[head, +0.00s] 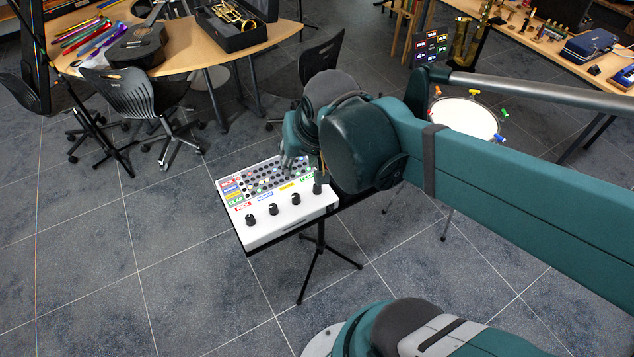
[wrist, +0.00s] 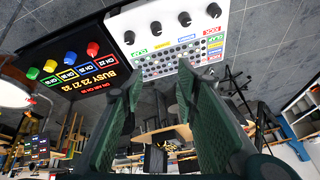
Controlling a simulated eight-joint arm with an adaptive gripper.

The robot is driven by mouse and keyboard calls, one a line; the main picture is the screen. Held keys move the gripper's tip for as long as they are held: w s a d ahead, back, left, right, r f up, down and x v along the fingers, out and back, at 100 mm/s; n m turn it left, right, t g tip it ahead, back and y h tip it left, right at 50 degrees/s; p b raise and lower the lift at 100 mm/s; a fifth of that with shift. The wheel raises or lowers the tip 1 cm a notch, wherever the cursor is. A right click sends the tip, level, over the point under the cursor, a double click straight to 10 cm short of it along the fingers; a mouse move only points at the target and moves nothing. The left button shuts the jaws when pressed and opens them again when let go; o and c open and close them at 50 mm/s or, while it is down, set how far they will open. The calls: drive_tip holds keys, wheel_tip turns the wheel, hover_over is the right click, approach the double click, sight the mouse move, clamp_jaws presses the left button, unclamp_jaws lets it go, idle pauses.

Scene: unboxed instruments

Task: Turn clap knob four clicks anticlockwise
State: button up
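A white drum machine (head: 262,232) sits on a black stand, with a pad grid, coloured labels and a row of black knobs. The clap knob (head: 317,188) is the rightmost knob, beside a green label, close to my arm. In the wrist view, where the panel appears turned around, the clap knob (wrist: 129,37) is at the left end of the row. My gripper (head: 291,158) is above the back of the panel in the head view. In the wrist view its two green fingers (wrist: 158,84) are spread apart with nothing between them, clear of the knob.
The other knobs (head: 274,209) stand in line with the clap knob. A dark panel (wrist: 75,75) with coloured knobs and lit text shows in the wrist view. A drum (head: 465,118) stands behind my arm.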

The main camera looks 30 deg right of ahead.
drive_tip(key=w+d+f+m+g+p, duration=0.1)
drive_tip(key=w+d+f+m, duration=0.1)
drive_tip(key=m+g+p, duration=0.4)
drive_tip(key=m+g, duration=0.1)
drive_tip(key=m, duration=0.4)
approach(317, 188)
drive_tip(key=shift+w+d+f, duration=0.2)
drive_tip(key=shift+w+f, duration=0.15)
drive_tip(key=shift+f, duration=0.2)
drive_tip(key=shift+d+f+m, duration=0.1)
drive_tip(key=shift+f+m, duration=0.2)
drive_tip(key=shift+f, duration=0.15)
drive_tip(key=shift+s+f+b, duration=0.15)
drive_tip(key=shift+f+b, duration=0.5)
drive_tip(key=shift+f, duration=3.05)
drive_tip(key=c, duration=0.9)
